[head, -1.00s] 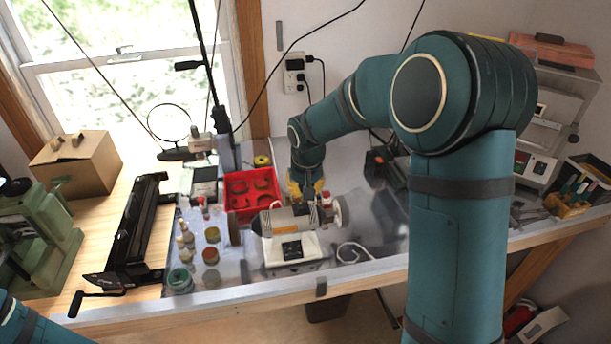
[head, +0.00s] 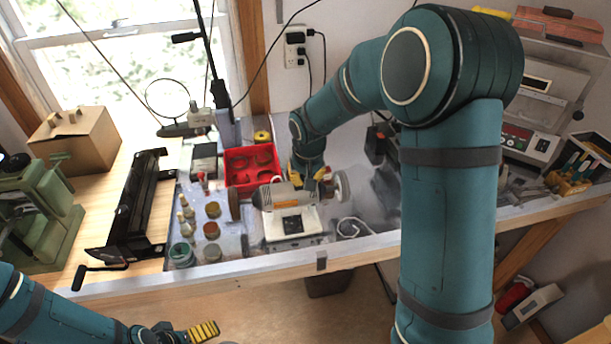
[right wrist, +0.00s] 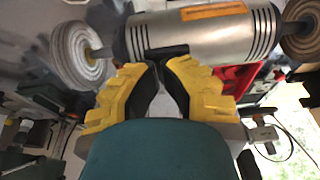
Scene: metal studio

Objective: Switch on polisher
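The polisher (head: 285,196) stands on the bench, a silver motor with an orange label, a buffing wheel at each end and a white base (head: 300,233). A black switch plate (head: 292,224) is on the base's front. In the head view my right gripper (head: 310,180) is behind the motor, partly hidden. My left gripper (head: 203,331) is low, in front of the bench; its opening is unclear.
A red tray (head: 236,182) is behind the polisher. Several small jars (head: 212,230) stand to its left. A black tool (head: 135,215) and cardboard box (head: 78,140) are further left. The floor in front is open.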

